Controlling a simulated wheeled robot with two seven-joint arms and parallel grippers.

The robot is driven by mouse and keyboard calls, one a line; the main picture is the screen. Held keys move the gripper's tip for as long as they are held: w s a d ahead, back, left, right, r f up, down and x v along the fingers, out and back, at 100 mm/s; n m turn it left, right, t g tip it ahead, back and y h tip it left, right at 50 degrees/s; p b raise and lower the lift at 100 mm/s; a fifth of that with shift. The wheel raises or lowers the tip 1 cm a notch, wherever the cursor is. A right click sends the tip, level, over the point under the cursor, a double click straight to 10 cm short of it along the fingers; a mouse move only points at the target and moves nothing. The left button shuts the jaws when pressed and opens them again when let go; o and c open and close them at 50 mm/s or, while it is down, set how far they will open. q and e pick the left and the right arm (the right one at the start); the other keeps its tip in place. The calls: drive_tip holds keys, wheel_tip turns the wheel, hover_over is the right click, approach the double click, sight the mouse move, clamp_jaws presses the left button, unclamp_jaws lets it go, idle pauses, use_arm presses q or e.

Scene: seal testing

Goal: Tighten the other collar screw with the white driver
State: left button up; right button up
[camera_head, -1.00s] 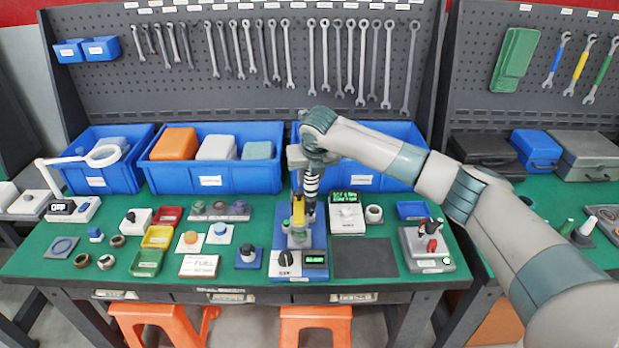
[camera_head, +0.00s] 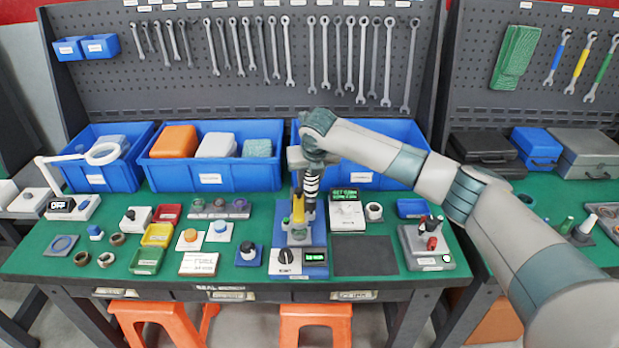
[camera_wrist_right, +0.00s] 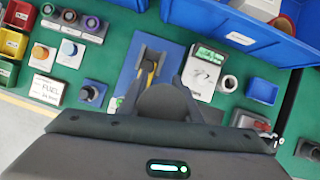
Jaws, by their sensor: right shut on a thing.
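The seal test rig (camera_head: 283,262) is a blue base with a black dial, a small green display and a yellow lever (camera_head: 298,208). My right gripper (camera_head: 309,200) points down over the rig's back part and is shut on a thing. In the wrist view the right gripper (camera_wrist_right: 160,92) has a dark round end between its fingers. The arm hides most of the held thing, so I cannot make out a white driver or the collar screws. Whether its tip touches a screw cannot be seen. My left gripper is out of view.
A grey driver stand (camera_head: 418,256) with red and black handles is at the right. A white unit with a green display (camera_head: 347,222) and a dark mat (camera_head: 362,266) lie right of the rig. Blue bins (camera_head: 212,182) line the back. Small trays and parts fill the left.

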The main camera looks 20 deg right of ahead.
drive_tip(key=shift+f, duration=0.4)
idle(0.7)
drive_tip(key=shift+f+p, duration=0.4)
drive_tip(key=shift+p, duration=1.45)
idle(5.0)
